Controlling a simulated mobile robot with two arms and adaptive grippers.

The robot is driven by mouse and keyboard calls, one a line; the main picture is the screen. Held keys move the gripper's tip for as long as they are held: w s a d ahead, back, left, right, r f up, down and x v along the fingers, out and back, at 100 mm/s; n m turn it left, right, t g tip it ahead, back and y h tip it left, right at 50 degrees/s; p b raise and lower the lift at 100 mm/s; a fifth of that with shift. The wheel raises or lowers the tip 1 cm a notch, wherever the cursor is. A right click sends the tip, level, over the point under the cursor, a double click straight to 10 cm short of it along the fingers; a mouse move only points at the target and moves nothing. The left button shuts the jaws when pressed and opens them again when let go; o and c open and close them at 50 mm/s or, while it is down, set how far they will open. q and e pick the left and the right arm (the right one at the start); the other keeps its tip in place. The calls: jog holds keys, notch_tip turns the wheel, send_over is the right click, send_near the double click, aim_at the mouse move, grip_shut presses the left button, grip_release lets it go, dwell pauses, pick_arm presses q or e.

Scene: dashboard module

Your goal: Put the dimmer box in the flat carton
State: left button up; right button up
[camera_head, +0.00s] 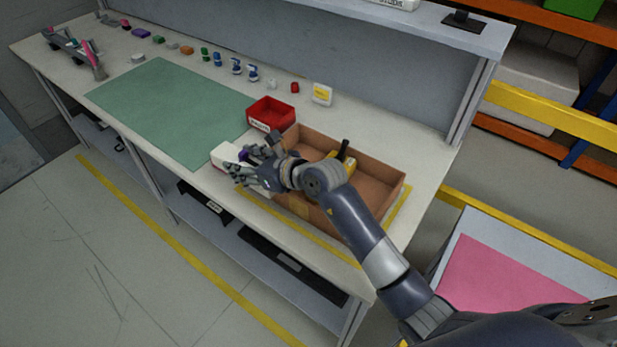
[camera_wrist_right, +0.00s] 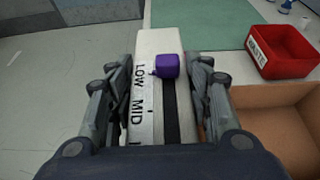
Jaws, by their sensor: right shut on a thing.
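The dimmer box is a long white box with a purple slider knob, a dark slot and the words LOW and MID. In the head view its white end (camera_head: 226,154) shows left of the flat carton; the wrist view shows its top (camera_wrist_right: 145,110). My right gripper (camera_head: 250,172) is shut on it, with a finger on each long side (camera_wrist_right: 158,90). Whether it touches the table I cannot tell. The flat carton (camera_head: 378,183) is brown, open and shallow, just right of the gripper, partly hidden by my right arm. My left gripper is not in view.
A yellow thing with a black handle (camera_head: 344,150) shows at the carton, partly behind my arm. A red WASTE bin (camera_head: 271,113) stands at the carton's back left. A green mat (camera_head: 175,110) lies clear to the left. Several small parts line the bench's back.

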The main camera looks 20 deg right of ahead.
jog(key=s+d+p, duration=0.1)
jog(key=d, duration=0.3)
jog(key=s+d+p, duration=0.1)
jog(key=s+d, duration=0.1)
jog(key=d, duration=0.3)
jog(key=s+d+f+p, duration=0.1)
jog(key=s+d, duration=0.1)
jog(key=d, duration=0.3)
jog(key=shift+d, duration=0.2)
jog(key=f, duration=0.3)
jog(key=shift+d+p, duration=0.2)
jog(key=shift+p, duration=0.1)
jog(key=shift+f, duration=0.45)
jog(key=o, duration=0.8)
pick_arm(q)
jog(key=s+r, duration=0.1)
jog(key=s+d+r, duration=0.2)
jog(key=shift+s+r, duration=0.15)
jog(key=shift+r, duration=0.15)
pick_arm(e)
jog(key=shift+o, duration=0.4)
